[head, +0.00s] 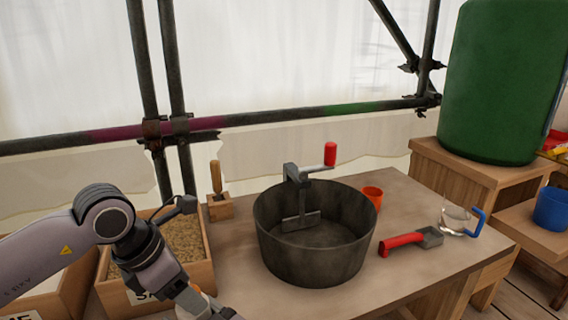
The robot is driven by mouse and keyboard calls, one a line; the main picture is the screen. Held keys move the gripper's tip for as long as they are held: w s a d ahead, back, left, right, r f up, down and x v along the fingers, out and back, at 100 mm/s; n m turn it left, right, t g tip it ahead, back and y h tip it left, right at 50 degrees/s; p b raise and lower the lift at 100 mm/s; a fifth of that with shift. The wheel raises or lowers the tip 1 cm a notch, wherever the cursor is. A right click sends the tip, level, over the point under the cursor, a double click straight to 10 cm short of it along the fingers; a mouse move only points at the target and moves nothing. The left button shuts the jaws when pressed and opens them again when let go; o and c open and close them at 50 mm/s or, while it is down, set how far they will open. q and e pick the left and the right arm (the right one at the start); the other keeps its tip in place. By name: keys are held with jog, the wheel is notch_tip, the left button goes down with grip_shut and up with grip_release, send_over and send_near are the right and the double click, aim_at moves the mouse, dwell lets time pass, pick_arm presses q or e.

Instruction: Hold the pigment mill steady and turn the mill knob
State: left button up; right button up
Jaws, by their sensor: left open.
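The likely pigment mill is a dark round pan (272,248) standing upright on the wooden table. A grey crank (293,178) rises at its back, with a flat paddle reaching down inside. The likely mill knob is the red upright grip (330,154) at the end of the crank arm, above the pan's rim. My left gripper (208,306) is open at the bottom edge, left of and in front of the pan, apart from it. Its tips are partly cut off by the frame. My right gripper is not in view.
A sand-filled wooden box (204,272) stands left of the pan, partly behind my left arm. A small wooden block with a handled tool (217,208), an orange cup (373,195), a red-handled scoop (403,243) and a clear mug with blue handle (455,219) surround it. Scaffold poles run behind.

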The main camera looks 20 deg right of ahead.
pick_arm(q)
jog(key=n+t, duration=0.1)
jog(key=n, duration=0.1)
jog(key=n+y, duration=0.1)
jog(key=n, duration=0.2)
jog(key=shift+s+t, duration=0.15)
jog(key=shift+t, duration=0.25)
jog(key=n, duration=0.2)
jog(key=n+t+y, duration=0.1)
jog(key=n, duration=0.2)
jog(key=shift+s+d+y, duration=0.1)
jog(key=shift+d+y, duration=0.1)
jog(key=shift+y, duration=0.1)
jog(key=v, duration=1.1)
jog(key=s+d+r+m+g+h, duration=0.3)
jog(key=s+d+r+g+h, duration=0.3)
jog(key=d, duration=0.4)
jog(key=s+d+r+m+g+h, duration=0.1)
jog(key=s+d+r+g+h, duration=0.1)
jog(key=r+h, duration=0.6)
jog(key=shift+s+d+r+g, duration=0.2)
jog(key=shift+d+r+g, duration=0.5)
jog(key=shift+r+g, duration=0.55)
